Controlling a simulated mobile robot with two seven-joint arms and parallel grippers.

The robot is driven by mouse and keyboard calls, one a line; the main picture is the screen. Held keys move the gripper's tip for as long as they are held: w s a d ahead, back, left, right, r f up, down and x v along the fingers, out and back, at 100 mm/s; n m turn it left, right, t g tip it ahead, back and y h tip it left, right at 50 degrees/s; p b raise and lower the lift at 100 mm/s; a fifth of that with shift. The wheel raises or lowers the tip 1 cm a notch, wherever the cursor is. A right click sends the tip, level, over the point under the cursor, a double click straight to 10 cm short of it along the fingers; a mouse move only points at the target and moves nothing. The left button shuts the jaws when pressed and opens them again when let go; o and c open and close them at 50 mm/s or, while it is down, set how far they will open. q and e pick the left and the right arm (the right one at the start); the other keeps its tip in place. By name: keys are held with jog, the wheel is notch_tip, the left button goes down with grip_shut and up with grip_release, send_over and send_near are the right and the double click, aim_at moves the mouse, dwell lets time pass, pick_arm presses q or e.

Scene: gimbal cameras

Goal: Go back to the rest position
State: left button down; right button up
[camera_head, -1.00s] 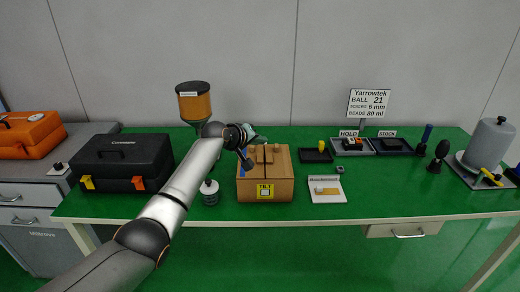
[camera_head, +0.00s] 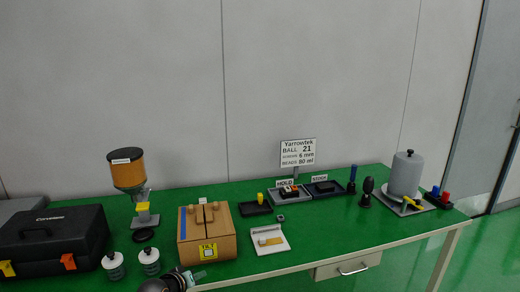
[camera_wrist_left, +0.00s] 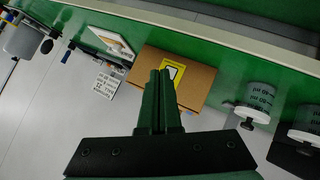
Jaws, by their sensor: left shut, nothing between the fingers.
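My left gripper (camera_head: 198,275) shows at the bottom edge of the head view, low in front of the green bench (camera_head: 330,235) and the cardboard box (camera_head: 224,245). In the left wrist view its two dark green fingers (camera_wrist_left: 160,82) lie together, shut with nothing between them. The box also shows there, beyond the fingertips (camera_wrist_left: 205,80), with a yellow label facing the camera. Most of my left arm is out of the head view. My right gripper is in neither view.
A black toolbox (camera_head: 48,245) and two white-and-grey jars (camera_head: 113,265) stand at the left. A white card (camera_head: 269,240), dark trays (camera_head: 321,188) and a grey cylinder (camera_head: 405,175) stand to the right. The bench's front right is clear.

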pick_arm(q)
jog(key=s+f+m, duration=0.2)
jog(key=s+f, duration=0.8)
jog(key=s, duration=0.2)
jog(key=s+d+f+m, duration=0.1)
jog(key=s+m, duration=0.1)
jog(key=s, duration=1)
jog(key=s+f+m+g, duration=0.1)
jog(key=s+f+m, duration=0.1)
jog(key=s, duration=1.1)
jog(key=shift+s+d+f+y, duration=0.15)
jog(key=shift+d+y, duration=0.15)
jog(key=shift+d, duration=0.05)
